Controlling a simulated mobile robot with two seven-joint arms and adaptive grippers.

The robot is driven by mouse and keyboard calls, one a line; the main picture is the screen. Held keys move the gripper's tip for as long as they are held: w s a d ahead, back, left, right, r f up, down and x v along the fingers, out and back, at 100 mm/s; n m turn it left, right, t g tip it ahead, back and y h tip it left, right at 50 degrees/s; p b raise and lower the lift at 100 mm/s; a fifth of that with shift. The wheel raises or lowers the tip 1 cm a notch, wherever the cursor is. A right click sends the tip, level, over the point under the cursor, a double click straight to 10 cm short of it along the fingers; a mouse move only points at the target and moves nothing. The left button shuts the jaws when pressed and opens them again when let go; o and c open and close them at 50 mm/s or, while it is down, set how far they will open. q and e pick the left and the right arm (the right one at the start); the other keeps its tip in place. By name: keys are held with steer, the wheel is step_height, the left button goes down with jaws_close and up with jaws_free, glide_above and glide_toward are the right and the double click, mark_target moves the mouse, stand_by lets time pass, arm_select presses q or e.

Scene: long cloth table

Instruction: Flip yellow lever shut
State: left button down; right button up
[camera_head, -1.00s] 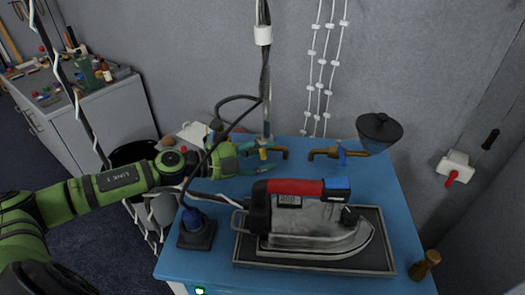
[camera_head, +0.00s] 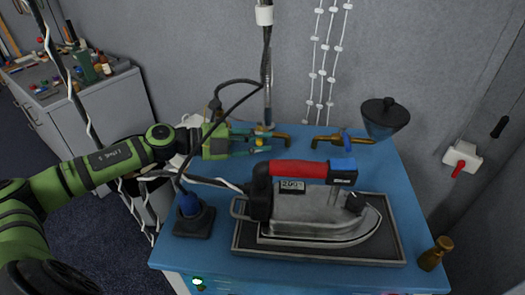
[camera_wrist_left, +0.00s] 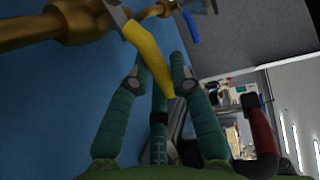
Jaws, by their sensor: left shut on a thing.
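The yellow lever (camera_wrist_left: 148,52) sits on a brass valve (camera_wrist_left: 75,22) and runs down between the teal fingers of my left gripper (camera_wrist_left: 159,72) in the wrist view. In the head view the lever (camera_head: 260,140) shows as a small yellow patch at the left brass pipe, at the table's back edge. My left gripper (camera_head: 256,143) reaches in from the left and is shut on the lever. The fingers partly hide it in the head view. My right gripper is not in view.
A second brass tap with a blue lever (camera_head: 346,139) stands to the right, beside a dark funnel (camera_head: 386,121). A large iron with a red handle (camera_head: 299,169) rests on a dark tray (camera_head: 398,252) in front. A cable hangs over my left arm near the gripper.

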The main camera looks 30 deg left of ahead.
arm_select(q)
steer(key=shift+s+a+m+g+h+b, duration=0.2)
steer(key=shift+a+m+g+h+b, duration=0.25)
steer(key=shift+m+g+h+b, duration=0.25)
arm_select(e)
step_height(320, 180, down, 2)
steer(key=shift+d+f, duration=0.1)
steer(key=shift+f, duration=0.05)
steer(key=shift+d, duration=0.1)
arm_select(q)
steer(key=c, duration=1.1)
jaws_free()
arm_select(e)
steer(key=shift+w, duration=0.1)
arm_select(q)
steer(key=shift+v, duration=6)
